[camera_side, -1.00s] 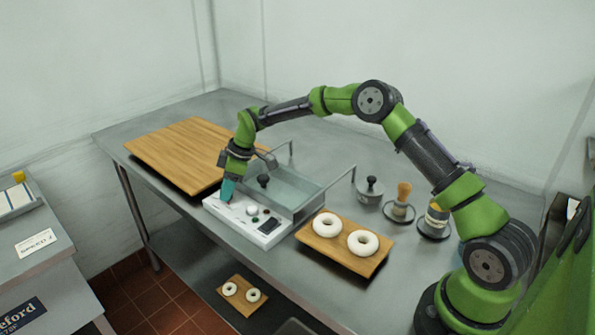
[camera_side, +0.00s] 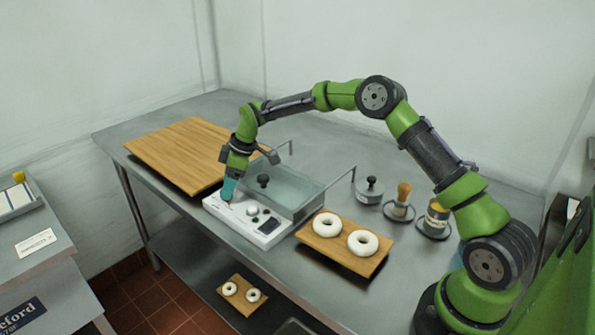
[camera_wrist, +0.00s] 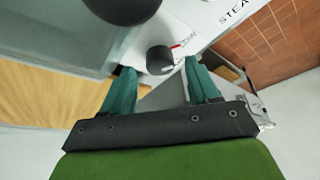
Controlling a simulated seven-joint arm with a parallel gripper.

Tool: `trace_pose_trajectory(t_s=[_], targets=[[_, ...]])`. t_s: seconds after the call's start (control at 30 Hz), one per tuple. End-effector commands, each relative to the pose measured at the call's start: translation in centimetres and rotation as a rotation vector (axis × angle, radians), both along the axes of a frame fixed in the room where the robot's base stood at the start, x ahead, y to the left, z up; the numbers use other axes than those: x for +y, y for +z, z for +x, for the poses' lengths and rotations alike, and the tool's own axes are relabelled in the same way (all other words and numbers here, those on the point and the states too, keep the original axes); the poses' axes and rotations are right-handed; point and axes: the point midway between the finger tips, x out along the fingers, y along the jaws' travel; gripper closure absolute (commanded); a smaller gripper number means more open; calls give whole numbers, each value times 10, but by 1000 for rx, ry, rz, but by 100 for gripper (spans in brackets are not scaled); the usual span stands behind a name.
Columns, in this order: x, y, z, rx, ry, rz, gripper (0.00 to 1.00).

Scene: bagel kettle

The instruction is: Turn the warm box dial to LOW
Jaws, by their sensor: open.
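The control panel (camera_side: 268,237) is a white box along the front of the glass-sided kettle (camera_side: 290,185). It carries a pale round knob (camera_side: 252,211), small coloured buttons and a dark display. In the wrist view a dark round dial (camera_wrist: 160,60) with a red pointer mark sits on the white panel, beside small lettering I cannot fully read. My gripper (camera_side: 229,194) is over the panel's left end, pointing down. In the wrist view its two teal fingers (camera_wrist: 158,82) are apart, with the dial just beyond and between their tips. I cannot tell whether they touch it.
A wooden board (camera_side: 175,152) lies left of the kettle. A wooden tray (camera_side: 330,255) with two white bagels (camera_side: 345,234) is at the right. A lidded pot (camera_side: 370,190) and a brush (camera_side: 402,200) stand behind it. A lower shelf holds another small bagel board (camera_side: 236,301).

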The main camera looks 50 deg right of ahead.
Motion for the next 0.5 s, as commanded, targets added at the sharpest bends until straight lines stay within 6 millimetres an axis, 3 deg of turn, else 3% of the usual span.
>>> trace_pose_trajectory(t_s=[0.5], targets=[[-33, 111, -32, -3, -1, -1, 40]])
